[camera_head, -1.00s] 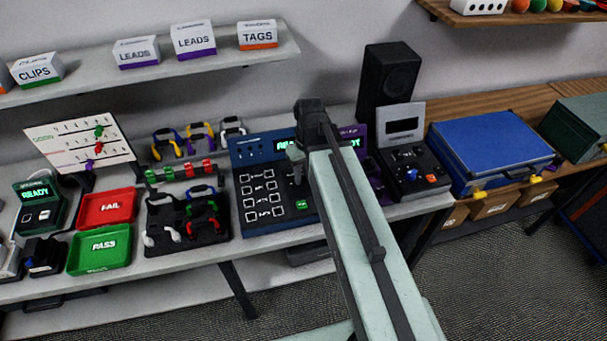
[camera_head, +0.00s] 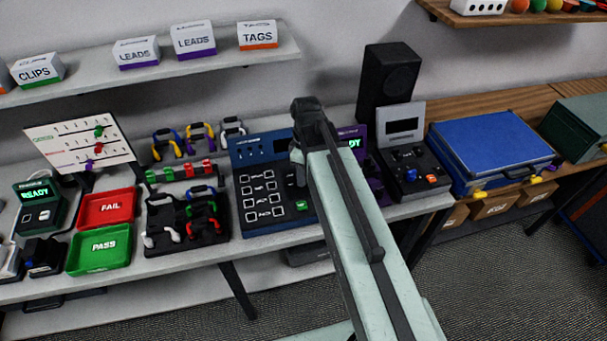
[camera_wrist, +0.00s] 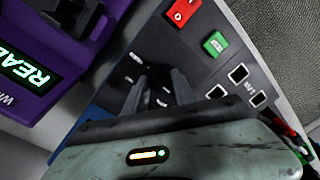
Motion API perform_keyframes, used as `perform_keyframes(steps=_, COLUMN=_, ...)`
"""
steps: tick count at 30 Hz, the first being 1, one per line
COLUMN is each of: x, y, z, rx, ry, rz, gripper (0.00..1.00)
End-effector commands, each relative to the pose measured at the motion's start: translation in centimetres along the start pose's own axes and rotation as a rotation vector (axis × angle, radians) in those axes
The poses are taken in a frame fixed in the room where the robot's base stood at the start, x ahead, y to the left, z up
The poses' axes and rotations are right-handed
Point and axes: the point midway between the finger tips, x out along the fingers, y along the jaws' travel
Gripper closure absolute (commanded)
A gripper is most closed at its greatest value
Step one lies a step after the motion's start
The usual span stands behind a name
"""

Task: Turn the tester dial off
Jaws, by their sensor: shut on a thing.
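The tester is a dark blue console (camera_head: 260,150) with a dark, unlit screen, at the middle of the bench in the head view. Its face also shows in the wrist view (camera_wrist: 190,62), with white marks around the dial. My gripper (camera_wrist: 157,80) reaches down onto these marks, its two fingers shut on the dial. The dial itself is mostly hidden between the fingers, so its pointer cannot be read. In the head view my gripper (camera_head: 298,155) covers the right part of the tester.
A purple device (camera_wrist: 40,75) with a lit READY screen stands close beside the tester. A red switch (camera_wrist: 182,12) and a green button (camera_wrist: 215,43) sit near the fingers. A black cable rack (camera_head: 187,228) is left of the tester; a black control box (camera_head: 412,175) is right.

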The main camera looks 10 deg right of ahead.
Motion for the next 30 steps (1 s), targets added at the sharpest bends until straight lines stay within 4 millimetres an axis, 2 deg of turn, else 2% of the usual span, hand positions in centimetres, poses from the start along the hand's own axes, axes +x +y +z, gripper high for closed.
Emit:
perform_keyframes(steps=19, x=0.02, y=-0.05, z=-0.01, rx=-0.054, ry=-0.004, rz=-0.001, gripper=1.00)
perform_keyframes(steps=20, x=0.02, y=-0.05, z=-0.01, rx=-0.054, ry=-0.004, rz=-0.001, gripper=0.63)
perform_keyframes(steps=21, x=0.02, y=-0.05, z=-0.01, rx=-0.054, ry=-0.004, rz=-0.001, gripper=0.52)
perform_keyframes(steps=22, x=0.02, y=-0.05, z=-0.01, rx=-0.054, ry=-0.004, rz=-0.001, gripper=0.47)
perform_keyframes(steps=30, x=0.00, y=-0.03, z=-0.01, rx=-0.052, ry=-0.004, rz=0.000, gripper=0.47)
